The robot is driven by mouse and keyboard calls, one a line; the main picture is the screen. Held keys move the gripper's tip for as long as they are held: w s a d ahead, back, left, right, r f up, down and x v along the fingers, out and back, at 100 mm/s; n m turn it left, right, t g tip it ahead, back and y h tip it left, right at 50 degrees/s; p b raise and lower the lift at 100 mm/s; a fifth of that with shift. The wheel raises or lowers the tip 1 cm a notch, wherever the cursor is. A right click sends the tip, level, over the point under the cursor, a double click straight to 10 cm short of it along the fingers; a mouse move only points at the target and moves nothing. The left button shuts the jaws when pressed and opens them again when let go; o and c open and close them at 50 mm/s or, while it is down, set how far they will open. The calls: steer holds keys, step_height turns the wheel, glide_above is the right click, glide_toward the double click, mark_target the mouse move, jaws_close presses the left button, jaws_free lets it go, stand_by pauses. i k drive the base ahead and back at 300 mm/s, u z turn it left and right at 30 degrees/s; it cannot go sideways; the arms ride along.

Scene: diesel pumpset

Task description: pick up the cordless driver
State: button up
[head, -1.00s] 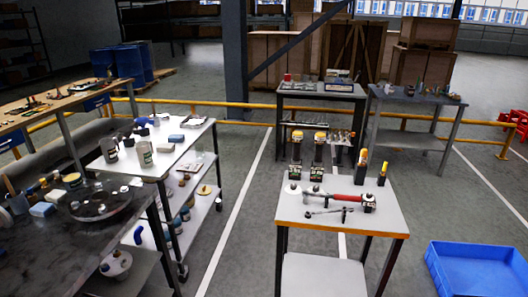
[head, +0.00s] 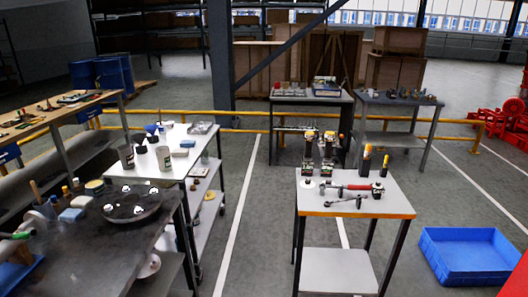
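Two yellow-and-black tools that look like cordless drivers stand upright side by side at the back left of a small grey table (head: 345,205) with an orange front edge. They are the left driver (head: 309,148) and the right driver (head: 328,148). I cannot tell which one the task means. A red-and-black tool (head: 345,188) and a wrench (head: 343,202) lie in front of them. Two black items with orange tops, one taller (head: 367,160) and one shorter (head: 385,166), stand at the back right. My gripper is not in view.
A blue crate (head: 470,276) lies on the floor right of the table. A white cart (head: 172,139) and a dark workbench (head: 90,240) stand left, with clear floor between cart and table. Two grey benches, left (head: 350,99) and right (head: 395,100), stand behind, before a yellow rail (head: 455,121).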

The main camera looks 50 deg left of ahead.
mark_target(309, 136)
steer(key=u, duration=0.25)
steer(key=k, duration=0.45)
steer(key=u, duration=0.9)
steer(key=i, duration=0.9)
steer(key=u, duration=0.7)
steer(key=i, duration=0.8)
steer(key=u, duration=0.75)
steer(key=i, duration=1.3)
steer(key=z, duration=0.05)
